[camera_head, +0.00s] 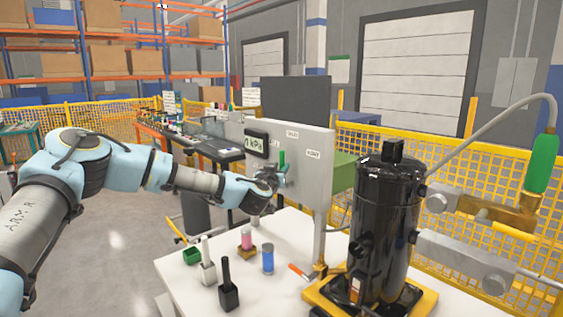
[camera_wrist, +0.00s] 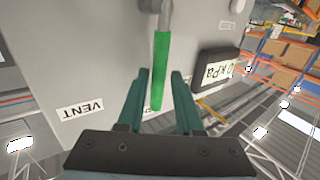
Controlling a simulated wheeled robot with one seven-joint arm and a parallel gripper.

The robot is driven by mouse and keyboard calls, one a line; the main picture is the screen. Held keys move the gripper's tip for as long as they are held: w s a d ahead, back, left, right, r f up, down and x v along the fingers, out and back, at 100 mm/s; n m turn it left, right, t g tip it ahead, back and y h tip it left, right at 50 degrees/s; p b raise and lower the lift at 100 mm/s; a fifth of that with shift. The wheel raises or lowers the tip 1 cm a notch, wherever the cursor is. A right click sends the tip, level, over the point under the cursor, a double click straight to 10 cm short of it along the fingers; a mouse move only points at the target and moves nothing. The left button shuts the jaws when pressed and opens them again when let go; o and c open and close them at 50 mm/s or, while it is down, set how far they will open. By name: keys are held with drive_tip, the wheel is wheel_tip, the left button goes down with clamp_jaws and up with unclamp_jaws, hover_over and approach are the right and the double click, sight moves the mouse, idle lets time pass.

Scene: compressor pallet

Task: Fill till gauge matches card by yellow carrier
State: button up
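The gauge (camera_head: 257,143) is a dark box with a lit kPa display on the white panel (camera_head: 318,150). It also shows in the wrist view (camera_wrist: 217,69); its digit is hard to read. A green valve handle (camera_head: 281,159) sticks out of the panel. My gripper (camera_head: 270,182) is at it. In the wrist view the green handle (camera_wrist: 160,70) lies between the fingers of my gripper (camera_wrist: 161,78), which stand apart with gaps on both sides. A VENT label (camera_wrist: 80,108) is beside it. The yellow carrier (camera_head: 415,302) holds a black compressor (camera_head: 383,225). I cannot make out the card.
A grey hose (camera_head: 480,125) runs to a green-sleeved brass fitting (camera_head: 500,210) at right. Yellow mesh fencing stands behind.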

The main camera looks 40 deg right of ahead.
drive_tip(key=shift+x, duration=1)
clamp_jaws()
idle(0.8)
